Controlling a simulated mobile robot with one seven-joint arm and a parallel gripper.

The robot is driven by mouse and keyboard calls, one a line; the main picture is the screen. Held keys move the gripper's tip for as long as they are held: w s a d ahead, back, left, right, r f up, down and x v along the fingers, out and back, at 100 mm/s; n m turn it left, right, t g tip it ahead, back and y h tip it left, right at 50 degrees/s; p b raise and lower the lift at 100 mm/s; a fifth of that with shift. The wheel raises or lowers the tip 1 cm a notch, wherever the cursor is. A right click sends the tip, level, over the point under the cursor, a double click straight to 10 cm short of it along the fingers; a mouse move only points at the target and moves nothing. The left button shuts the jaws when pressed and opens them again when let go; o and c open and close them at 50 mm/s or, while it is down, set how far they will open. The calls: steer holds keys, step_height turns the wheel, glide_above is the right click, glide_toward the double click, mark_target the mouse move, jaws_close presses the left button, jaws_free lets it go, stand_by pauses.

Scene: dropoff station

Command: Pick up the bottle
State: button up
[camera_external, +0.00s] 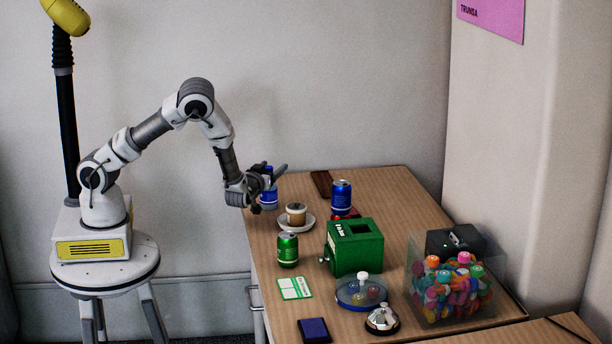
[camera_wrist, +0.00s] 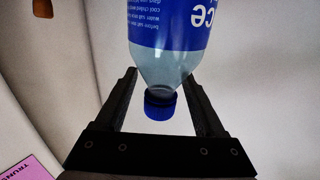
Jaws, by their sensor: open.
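The bottle (camera_wrist: 165,62) is clear, with a blue label and a blue cap, and fills the upper middle of the wrist view. In the external view the bottle (camera_external: 268,198) shows partly behind my gripper (camera_external: 266,178), at the table's left back edge; the gripper hides much of it. In the wrist view my gripper (camera_wrist: 161,84) is open, with one dark finger on each side of the bottle's neck and shoulder. The cap points toward the palm. A gap shows beside the cap on both sides; whether a finger touches the shoulder I cannot tell.
A cup (camera_external: 296,211) on a saucer stands just right of the bottle. A clear bin (camera_external: 412,278) of colourful items is at the right. A wall stands behind.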

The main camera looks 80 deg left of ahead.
steer(key=shift+w+a, duration=0.1)
steer(key=shift+a, duration=0.05)
jaws_close()
steer(key=shift+r, duration=0.1)
stand_by(0.5)
